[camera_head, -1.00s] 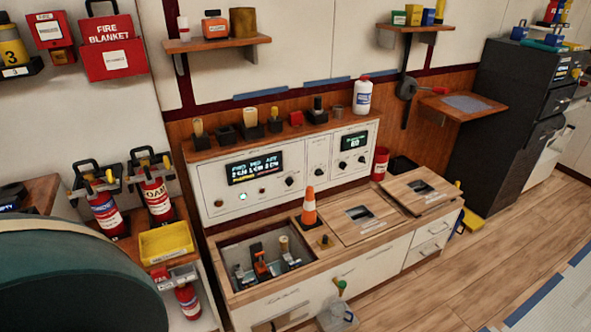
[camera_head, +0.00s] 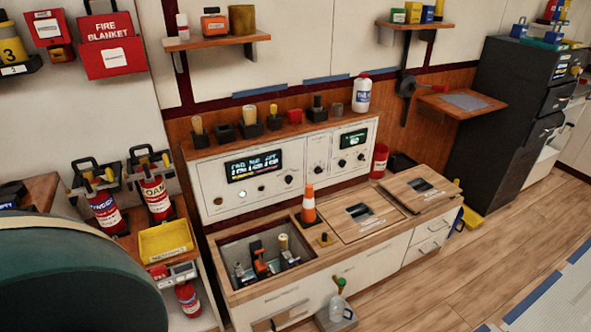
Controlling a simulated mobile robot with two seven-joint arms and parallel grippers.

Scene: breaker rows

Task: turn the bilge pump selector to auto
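A white control panel (camera_head: 212,188) stands above the counter against the wooden wall. Its left part has a lit display (camera_head: 254,166) with FWD, MID and AFT-like columns. Below the display is a row of small lamps or buttons, one bright lamp (camera_head: 243,194) among them, and a dark knob (camera_head: 289,179) at the right. The right part has more dark knobs (camera_head: 341,163) and a smaller green display (camera_head: 353,138). The labels are too small to read, so I cannot tell which knob is the bilge pump selector or where it points. Neither gripper is in view.
A white bottle (camera_head: 362,94) and small holders stand on the panel's top ledge. A clear jug (camera_head: 338,309) sits low in front.

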